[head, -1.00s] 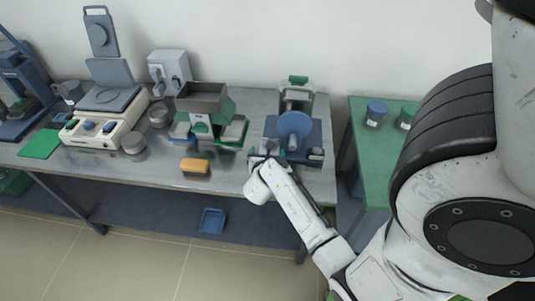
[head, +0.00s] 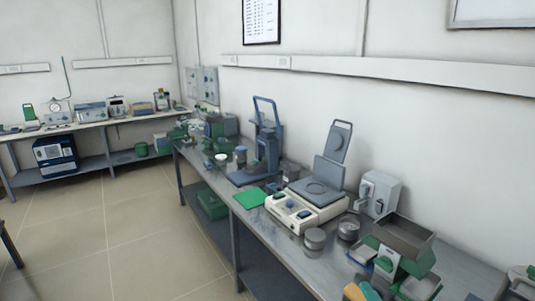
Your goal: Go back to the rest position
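My gripper and arm are out of the head view now. The task names no object. The grey metal bench (head: 268,238) runs from the lower right toward the back left along the wall. On it stand a cream balance-like device (head: 306,207) with a raised grey lid, a blue press-like frame (head: 265,150), and a green and grey hopper device (head: 400,245) at the lower right.
A green mat (head: 250,198) and grey tins (head: 315,238) lie on the bench. A yellow block (head: 361,291) is at the bottom edge. A second bench (head: 88,125) with instruments stands at the far left wall. The tiled floor (head: 125,230) between is clear.

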